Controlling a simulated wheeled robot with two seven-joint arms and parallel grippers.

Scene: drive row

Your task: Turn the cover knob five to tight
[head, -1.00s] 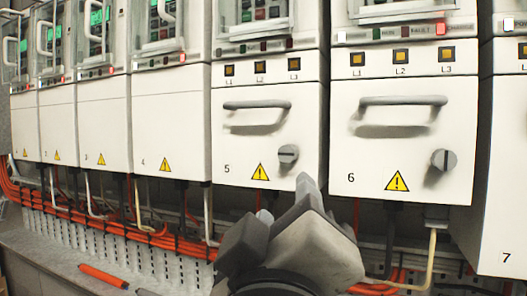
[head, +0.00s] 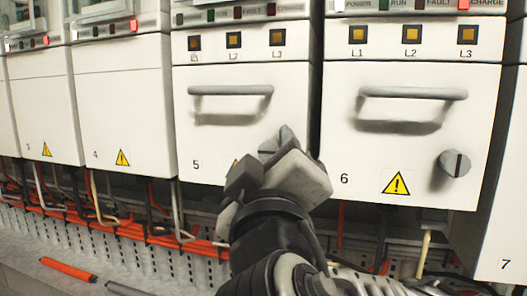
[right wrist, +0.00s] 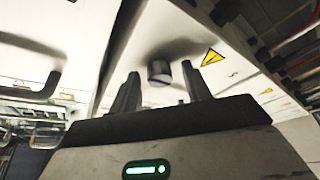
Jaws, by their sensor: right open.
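Cover five (head: 225,125) is a white panel with a bar handle and the number 5. Its grey round knob (right wrist: 159,72) shows in the right wrist view, between and just beyond my right gripper's fingertips, with no clear contact. My right gripper (head: 276,143) is in front of the lower right of cover five in the head view and hides most or all of the knob there. In the right wrist view its two fingers (right wrist: 160,68) stand apart with nothing held. The direction of the knob's slot is hard to make out. My left gripper is out of view.
Cover six (head: 410,150), with its own knob (head: 454,163) and bar handle (head: 412,94), is close on the right. Cover five's handle (head: 230,90) juts out above my gripper. Orange and black cables run below the covers. An orange tool (head: 68,269) lies on the ledge.

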